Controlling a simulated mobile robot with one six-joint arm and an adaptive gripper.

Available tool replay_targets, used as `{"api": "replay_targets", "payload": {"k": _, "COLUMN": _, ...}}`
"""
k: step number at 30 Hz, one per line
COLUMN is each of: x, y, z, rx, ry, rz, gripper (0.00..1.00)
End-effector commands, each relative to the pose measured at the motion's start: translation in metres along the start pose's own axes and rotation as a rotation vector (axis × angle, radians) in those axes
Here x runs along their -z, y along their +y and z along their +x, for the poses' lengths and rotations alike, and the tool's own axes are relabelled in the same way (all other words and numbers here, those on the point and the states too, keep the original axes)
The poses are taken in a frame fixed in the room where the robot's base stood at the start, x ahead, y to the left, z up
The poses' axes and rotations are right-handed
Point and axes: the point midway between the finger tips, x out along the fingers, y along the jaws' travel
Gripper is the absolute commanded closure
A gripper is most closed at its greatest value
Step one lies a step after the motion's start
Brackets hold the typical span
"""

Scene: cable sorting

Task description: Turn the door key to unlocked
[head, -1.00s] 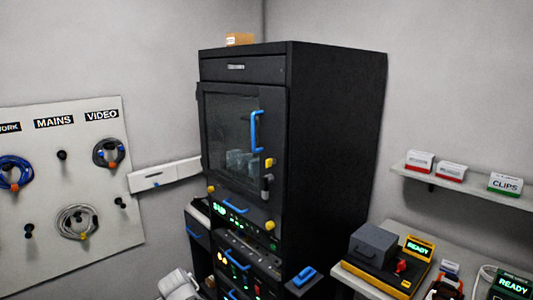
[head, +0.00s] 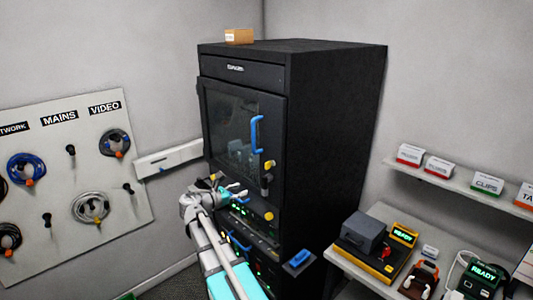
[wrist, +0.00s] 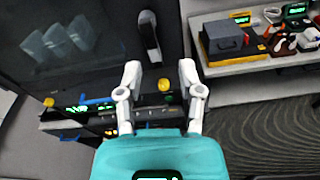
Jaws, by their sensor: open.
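The black cabinet's glass door (head: 228,118) is closed and has a blue handle (head: 257,134). A small yellow piece (head: 269,164), probably the door key, is on the door's right edge below the handle. A dark grey lever (head: 265,182) hangs just under it. In the wrist view the lever (wrist: 149,36) is ahead of my gripper, and the yellow piece is not clearly visible. My gripper (head: 229,185) is open and empty in front of the door's lower part. In the wrist view its two white fingers (wrist: 160,70) are spread, with nothing between them.
A yellow knob (wrist: 165,86) sits on the panel below the door, near the fingers. A blue piece (head: 298,259) juts out at lower right. A side table (head: 342,262) holds several devices. A cable board (head: 75,210) is at left.

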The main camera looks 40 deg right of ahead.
Motion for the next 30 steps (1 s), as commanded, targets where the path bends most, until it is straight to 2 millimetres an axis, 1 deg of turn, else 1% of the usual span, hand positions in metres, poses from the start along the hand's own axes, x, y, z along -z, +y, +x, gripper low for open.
{"api": "replay_targets", "payload": {"k": 1, "x": -0.018, "y": 0.007, "z": 0.002, "rx": -0.005, "ry": -0.032, "rz": -0.040, "gripper": 0.51}}
{"api": "replay_targets", "payload": {"k": 3, "x": -0.030, "y": 0.013, "z": 0.004, "rx": -0.010, "ry": -0.073, "rz": -0.091, "gripper": 0.51}}
{"api": "replay_targets", "payload": {"k": 7, "x": -0.042, "y": 0.018, "z": 0.006, "rx": -0.015, "ry": -0.115, "rz": -0.147, "gripper": 0.51}}
{"api": "replay_targets", "payload": {"k": 10, "x": -0.044, "y": 0.018, "z": 0.007, "rx": -0.016, "ry": -0.127, "rz": -0.162, "gripper": 0.51}}
{"api": "replay_targets", "payload": {"k": 22, "x": -0.043, "y": 0.018, "z": 0.008, "rx": -0.016, "ry": -0.126, "rz": -0.161, "gripper": 0.51}}
{"api": "replay_targets", "payload": {"k": 26, "x": -0.044, "y": 0.018, "z": 0.012, "rx": -0.015, "ry": -0.126, "rz": -0.161, "gripper": 0.51}}
{"api": "replay_targets", "payload": {"k": 30, "x": -0.045, "y": 0.019, "z": 0.022, "rx": -0.014, "ry": -0.126, "rz": -0.160, "gripper": 0.51}}
